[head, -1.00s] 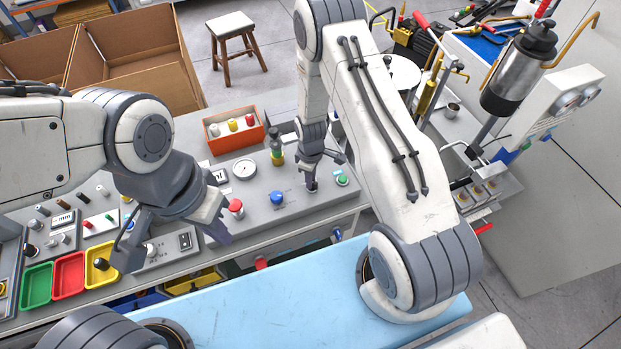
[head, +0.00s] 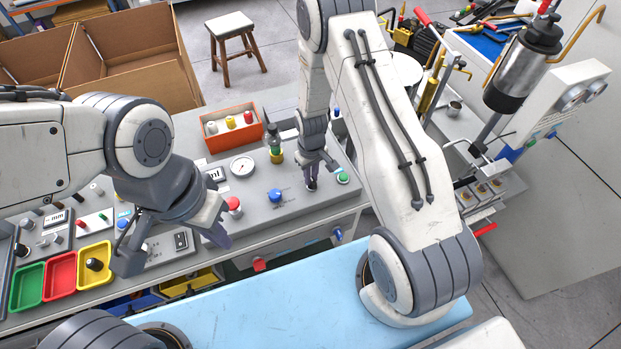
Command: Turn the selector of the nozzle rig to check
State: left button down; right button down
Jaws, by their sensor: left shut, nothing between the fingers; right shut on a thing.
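The nozzle rig is a grey panel (head: 255,215) with a round gauge (head: 242,166), a red button (head: 233,205), a blue knob (head: 275,195) and a green button (head: 343,178). My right gripper (head: 311,184) points down onto the panel between the blue knob and the green button. It is shut on a small control there, apparently the selector, which the fingers mostly hide. I cannot read its setting.
An orange bin (head: 215,143) with coloured caps and a dark bottle (head: 273,140) stand behind the panel. Green (head: 27,288), red (head: 60,276) and yellow (head: 95,263) trays lie at left. A metal canister (head: 513,72) is at right. My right arm crosses the middle.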

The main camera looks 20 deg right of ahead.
jog(key=m+b, duration=0.1)
jog(key=m, duration=0.4)
jog(key=shift+d+m+b, duration=0.15)
jog(key=shift+m+b, duration=0.15)
jog(key=shift+b, duration=0.1)
jog(key=m+b, duration=0.1)
jog(key=m, duration=0.4)
jog(key=shift+d+m, duration=0.1)
jog(key=shift+m, duration=0.2)
jog(key=c, duration=0.9)
grip_release()
jog(key=shift+o, duration=0.2)
notch_tip(320, 180, up, 11)
jog(key=b, duration=0.2)
jog(key=shift+f, duration=0.2)
